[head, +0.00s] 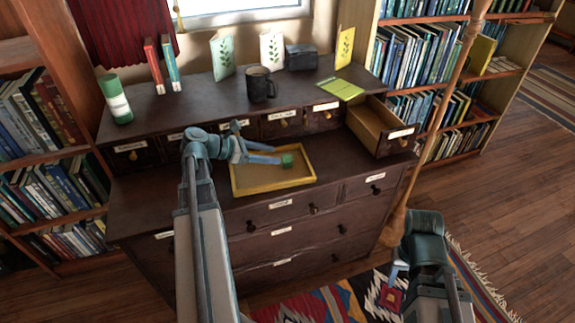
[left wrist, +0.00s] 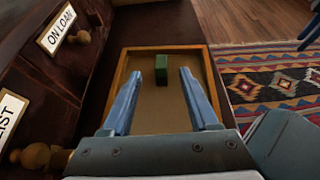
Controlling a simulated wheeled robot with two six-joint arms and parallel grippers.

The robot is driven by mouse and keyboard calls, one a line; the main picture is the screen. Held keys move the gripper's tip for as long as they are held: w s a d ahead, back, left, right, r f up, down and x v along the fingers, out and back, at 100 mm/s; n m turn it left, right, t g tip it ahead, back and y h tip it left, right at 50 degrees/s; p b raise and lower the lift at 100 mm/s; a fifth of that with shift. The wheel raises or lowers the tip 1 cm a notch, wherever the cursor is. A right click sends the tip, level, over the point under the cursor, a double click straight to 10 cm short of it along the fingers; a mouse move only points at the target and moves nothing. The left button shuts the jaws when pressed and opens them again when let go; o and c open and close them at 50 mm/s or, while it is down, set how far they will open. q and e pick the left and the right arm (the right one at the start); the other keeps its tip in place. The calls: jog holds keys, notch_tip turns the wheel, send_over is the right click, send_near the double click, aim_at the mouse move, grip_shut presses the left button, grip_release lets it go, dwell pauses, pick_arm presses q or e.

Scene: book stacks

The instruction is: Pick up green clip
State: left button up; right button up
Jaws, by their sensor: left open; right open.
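The green clip (head: 287,160) is a small green block inside a shallow yellow-rimmed tray (head: 275,187) on the dresser's lower ledge. My left gripper (head: 277,155) reaches over the tray from the left, open, with its fingertips close to the clip. In the left wrist view, the clip (left wrist: 161,68) appears between the lines of the two blue fingers (left wrist: 160,74), towards the tray's far end. No contact shows. My right gripper (head: 395,276) is low at the right, in front of the dresser and above the rug, partly hidden by its own wrist; it holds nothing visible.
A drawer (head: 380,125) stands pulled out to the right of the tray. Labelled drawers with knobs line the ledge's back.

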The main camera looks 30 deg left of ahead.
aim_at(283, 157)
pick_arm(q)
jog(key=shift+w+d+f, duration=0.3)
jog(key=shift+w+d, duration=0.15)
jog(key=shift+w, duration=0.05)
jog(key=b+x, duration=0.2)
jog(key=x, duration=0.3)
jog(key=shift+d+f+b, duration=0.1)
jog(key=shift+b, duration=0.2)
grip_shut()
